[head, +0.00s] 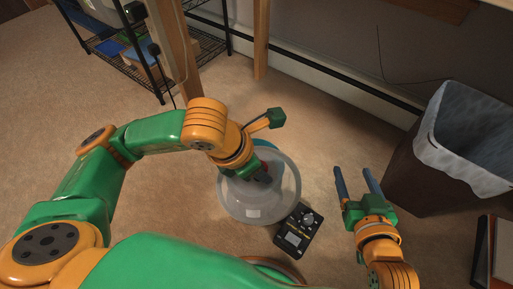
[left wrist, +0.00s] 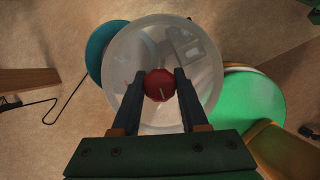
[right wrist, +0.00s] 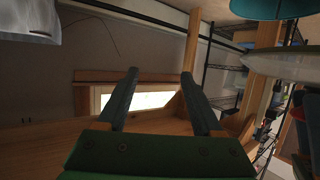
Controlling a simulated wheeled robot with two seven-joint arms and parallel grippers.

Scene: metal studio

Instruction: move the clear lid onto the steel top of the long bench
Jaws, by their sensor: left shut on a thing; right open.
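The clear lid (head: 235,207) is a round, see-through disc with a red knob (left wrist: 160,85) at its centre. My left gripper (head: 262,176) is shut on that knob, with one finger on each side of it in the left wrist view (left wrist: 160,78). The lid hangs above the floor and roughly level, and a black box shows through it in the left wrist view. My right gripper (head: 355,177) is open and empty, to the right of the lid; its parted fingers also show in the right wrist view (right wrist: 160,92). I cannot make out the bench's steel top.
A black box with a dial (head: 297,230) lies by the lid. A teal round thing (left wrist: 100,48) is partly hidden behind the lid. A dark bin with a pale liner (head: 465,130) stands at right. Wooden posts (head: 261,40) and a wire rack (head: 205,42) stand at the back. Carpet at left is clear.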

